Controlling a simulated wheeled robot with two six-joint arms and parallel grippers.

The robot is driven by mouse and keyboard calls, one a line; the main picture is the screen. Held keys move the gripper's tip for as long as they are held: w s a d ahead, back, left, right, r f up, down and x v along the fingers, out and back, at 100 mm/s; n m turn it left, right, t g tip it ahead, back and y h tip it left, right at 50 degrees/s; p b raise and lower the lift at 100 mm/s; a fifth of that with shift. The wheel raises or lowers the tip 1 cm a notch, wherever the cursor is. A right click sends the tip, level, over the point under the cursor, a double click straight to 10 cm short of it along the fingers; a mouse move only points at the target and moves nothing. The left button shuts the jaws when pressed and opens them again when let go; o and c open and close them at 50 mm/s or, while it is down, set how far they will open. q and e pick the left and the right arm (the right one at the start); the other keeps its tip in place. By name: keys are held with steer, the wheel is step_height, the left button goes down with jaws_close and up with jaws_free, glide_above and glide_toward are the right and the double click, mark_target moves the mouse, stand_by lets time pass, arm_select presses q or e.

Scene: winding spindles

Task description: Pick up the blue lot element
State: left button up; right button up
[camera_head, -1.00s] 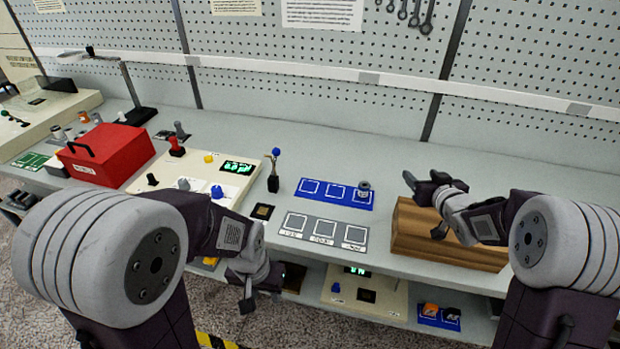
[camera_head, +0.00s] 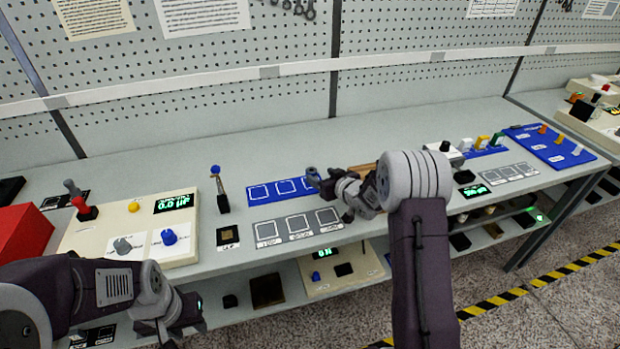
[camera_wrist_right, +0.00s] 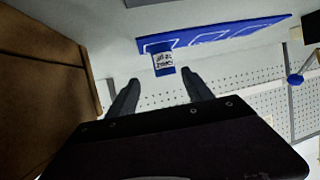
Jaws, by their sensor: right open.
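A wooden block (camera_wrist_right: 45,70) stands close on the left in the right wrist view. In the head view, three grey squares (camera_head: 298,228) lie in front of the mat. A blue-tipped stand (camera_head: 219,188) and a cream panel (camera_head: 95,228) are further left. The bench behind the mat is clear.

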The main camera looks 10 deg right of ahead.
mark_target(315, 173)
steer(key=w, duration=0.1)
steer(key=w+a, duration=0.1)
steer(key=w+f, duration=0.1)
steer(key=shift+a, duration=0.3)
steer(key=shift+w+d+f, duration=0.1)
steer(key=shift+w+f, duration=0.1)
steer(key=shift+w, duration=0.15)
steer(key=x, duration=0.5)
steer(key=shift+p, duration=0.4)
arm_select(q)
steer(key=shift+a+r, duration=0.2)
steer(key=shift+r, duration=0.1)
arm_select(e)
steer(key=shift+s, duration=0.1)
steer(key=shift+c, duration=0.3)
jaws_close()
steer(key=shift+r, duration=0.15)
